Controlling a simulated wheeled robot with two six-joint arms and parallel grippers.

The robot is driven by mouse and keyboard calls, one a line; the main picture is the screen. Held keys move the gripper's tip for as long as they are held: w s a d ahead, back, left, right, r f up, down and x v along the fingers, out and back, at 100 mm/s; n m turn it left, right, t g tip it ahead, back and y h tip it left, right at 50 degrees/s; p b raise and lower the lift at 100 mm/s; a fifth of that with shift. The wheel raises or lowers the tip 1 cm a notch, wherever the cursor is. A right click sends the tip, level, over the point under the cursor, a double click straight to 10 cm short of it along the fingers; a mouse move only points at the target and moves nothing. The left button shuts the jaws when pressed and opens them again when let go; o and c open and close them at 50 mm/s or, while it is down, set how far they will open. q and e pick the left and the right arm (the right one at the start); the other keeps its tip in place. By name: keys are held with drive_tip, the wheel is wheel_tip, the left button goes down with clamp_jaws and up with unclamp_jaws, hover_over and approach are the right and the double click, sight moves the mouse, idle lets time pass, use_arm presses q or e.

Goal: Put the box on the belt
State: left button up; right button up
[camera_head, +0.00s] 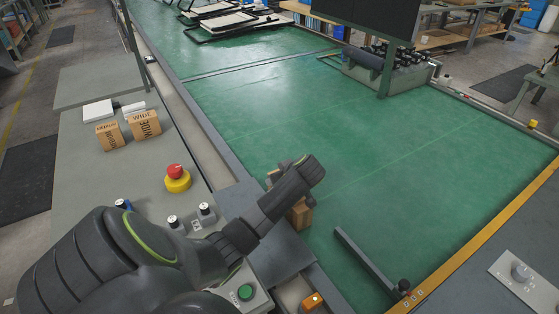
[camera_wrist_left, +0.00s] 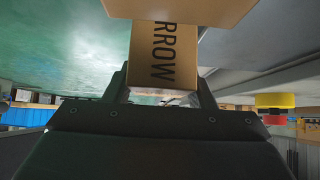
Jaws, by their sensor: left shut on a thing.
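My left gripper (camera_head: 290,187) reaches in from the left over the near left edge of the green belt (camera_head: 300,120). It is shut on a small brown cardboard box (camera_head: 303,214), which is mostly hidden behind my gripper in the head view. In the left wrist view the box (camera_wrist_left: 165,52) sits between the fingers of my left gripper (camera_wrist_left: 162,92), with the letters "RROW" on one face. Whether the box touches the belt surface cannot be told. My right gripper is in neither view.
Two printed boxes (camera_head: 145,124) stand on the grey side table at left. A red and yellow stop button (camera_head: 177,178) is near my arm. A dark bar (camera_head: 368,264) lies across the near belt. Folded loungers (camera_head: 235,20) lie at the far end. The belt's middle is clear.

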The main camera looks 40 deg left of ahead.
use_arm(q)
drive_tip(key=shift+f, duration=0.9)
drive_tip(key=o, duration=1.2)
drive_tip(key=v, duration=1.2)
